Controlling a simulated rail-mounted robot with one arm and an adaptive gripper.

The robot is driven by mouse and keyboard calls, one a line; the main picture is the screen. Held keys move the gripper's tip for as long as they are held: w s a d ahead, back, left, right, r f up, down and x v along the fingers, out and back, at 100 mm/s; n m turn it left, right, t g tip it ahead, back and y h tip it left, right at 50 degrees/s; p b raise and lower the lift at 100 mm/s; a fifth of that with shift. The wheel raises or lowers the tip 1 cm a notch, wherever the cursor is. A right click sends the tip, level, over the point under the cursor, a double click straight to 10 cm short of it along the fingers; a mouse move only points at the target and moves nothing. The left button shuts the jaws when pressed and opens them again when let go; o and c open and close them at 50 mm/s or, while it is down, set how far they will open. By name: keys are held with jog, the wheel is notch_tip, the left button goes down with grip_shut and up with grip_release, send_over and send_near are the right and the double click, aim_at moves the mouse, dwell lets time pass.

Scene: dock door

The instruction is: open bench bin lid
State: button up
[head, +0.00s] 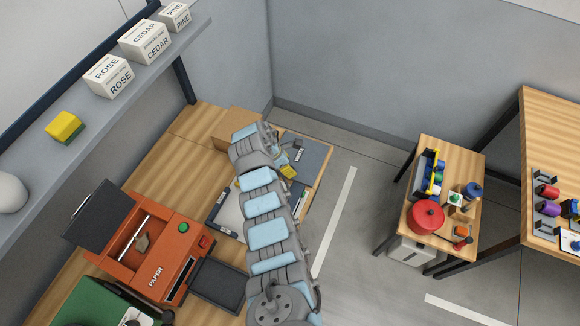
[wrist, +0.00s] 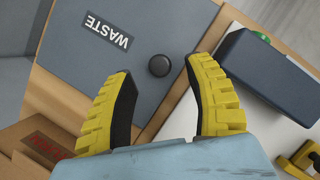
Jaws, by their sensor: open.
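The bin lid (wrist: 110,50) is a flat blue-grey panel set in the wooden bench, labelled WASTE, with a round black knob (wrist: 159,65). It lies flat and looks closed. In the head view the lid (head: 313,151) is at the bench's far end, partly hidden by my arm. My gripper (wrist: 161,70) is open, its two yellow fingers apart, with the knob showing between the fingertips. I cannot tell how far above the lid the fingertips are; the hand shows over the lid's near side in the head view (head: 284,163).
A cardboard box (head: 235,126) stands left of the lid. A dark grey block (wrist: 268,80) lies close to the right finger. An orange PAPER box (head: 158,267) with its lid raised stands nearer on the bench. A shelf (head: 120,100) runs above at left.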

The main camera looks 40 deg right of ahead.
jog(key=shift+x, duration=1.3)
grip_shut()
